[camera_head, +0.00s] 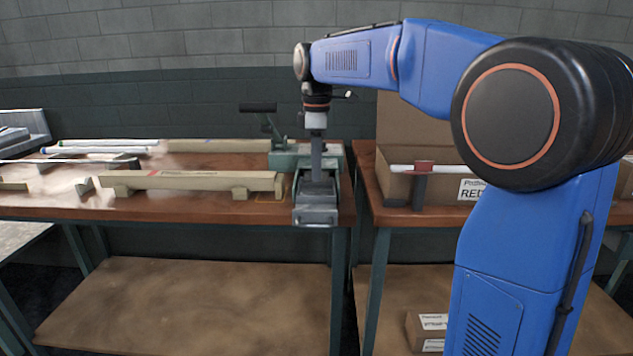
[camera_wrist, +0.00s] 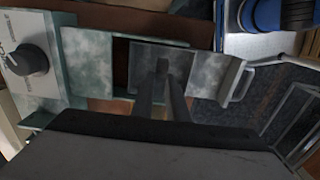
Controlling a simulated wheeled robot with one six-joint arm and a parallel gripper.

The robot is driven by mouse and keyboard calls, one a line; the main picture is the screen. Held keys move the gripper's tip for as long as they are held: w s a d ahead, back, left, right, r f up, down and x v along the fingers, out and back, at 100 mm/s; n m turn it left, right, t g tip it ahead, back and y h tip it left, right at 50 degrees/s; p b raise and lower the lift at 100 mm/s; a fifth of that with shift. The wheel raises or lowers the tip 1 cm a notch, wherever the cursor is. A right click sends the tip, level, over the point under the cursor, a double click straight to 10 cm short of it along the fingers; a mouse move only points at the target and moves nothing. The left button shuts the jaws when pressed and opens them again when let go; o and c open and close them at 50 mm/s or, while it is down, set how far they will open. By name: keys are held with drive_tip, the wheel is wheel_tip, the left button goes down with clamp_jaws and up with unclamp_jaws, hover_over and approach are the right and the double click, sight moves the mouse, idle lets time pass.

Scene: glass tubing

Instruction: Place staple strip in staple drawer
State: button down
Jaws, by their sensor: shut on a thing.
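A green machine (camera_head: 283,160) stands at the right end of the left bench. Its grey staple drawer (camera_head: 315,215) is pulled out past the bench's front edge. In the wrist view the drawer (camera_wrist: 205,75) is open, with its handle at the right. My gripper (camera_head: 316,178) points straight down over the drawer, its tips at or just inside it. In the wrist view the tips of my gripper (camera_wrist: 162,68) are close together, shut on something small. I take this to be the staple strip, which I cannot make out apart from the fingers.
A long beige beam (camera_head: 190,181) lies on supports left of the machine. White tubes (camera_head: 100,148) lie behind it. A cardboard box (camera_head: 450,187) stands on the right bench. A dial panel (camera_wrist: 30,60) shows at the left of the wrist view.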

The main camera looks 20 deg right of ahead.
drive_tip(key=shift+f, duration=1.85)
drive_tip(key=shift+f, duration=0.15)
drive_tip(key=c, duration=1.7)
unclamp_jaws()
drive_tip(key=shift+c, duration=0.2)
wheel_tip(320, 180, up, 12)
drive_tip(key=shift+r, duration=0.2)
drive_tip(key=s+d+f+m+t, duration=0.2)
drive_tip(key=s+f+m, duration=0.5)
drive_tip(key=s+f, duration=0.6)
drive_tip(key=s+d+f+m+t, duration=0.2)
drive_tip(key=s+d+f+m, duration=0.3)
drive_tip(key=s+f, duration=0.8)
drive_tip(key=s+m, duration=0.2)
drive_tip(key=s, duration=0.5)
drive_tip(key=shift+s+t, duration=0.2)
drive_tip(key=shift+t, duration=0.2)
